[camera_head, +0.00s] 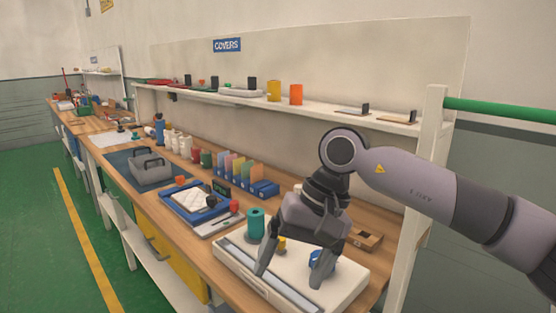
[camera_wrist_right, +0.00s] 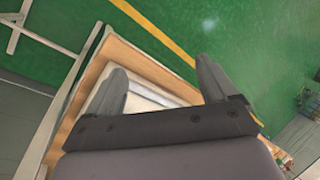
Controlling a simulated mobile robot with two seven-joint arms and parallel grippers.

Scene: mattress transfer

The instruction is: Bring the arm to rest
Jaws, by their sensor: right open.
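My right arm comes in from the right in the head view. Its gripper (camera_head: 292,270) points down over the white board (camera_head: 352,283) at the near end of the workbench, with its fingers apart and nothing between them. In the right wrist view the gripper (camera_wrist_right: 163,78) also has its fingers spread, above the bench corner and the green floor. A small white quilted mattress (camera_head: 193,197) lies in a blue tray (camera_head: 171,204), left of the gripper and apart from it. My left gripper is not in view.
A teal spool (camera_head: 256,223), a yellow peg (camera_head: 281,244) and a blue round part (camera_head: 322,262) are close to the gripper. A shelf (camera_head: 335,118) with covers runs above the bench (camera_head: 205,240). The green floor (camera_head: 45,230) at left is clear.

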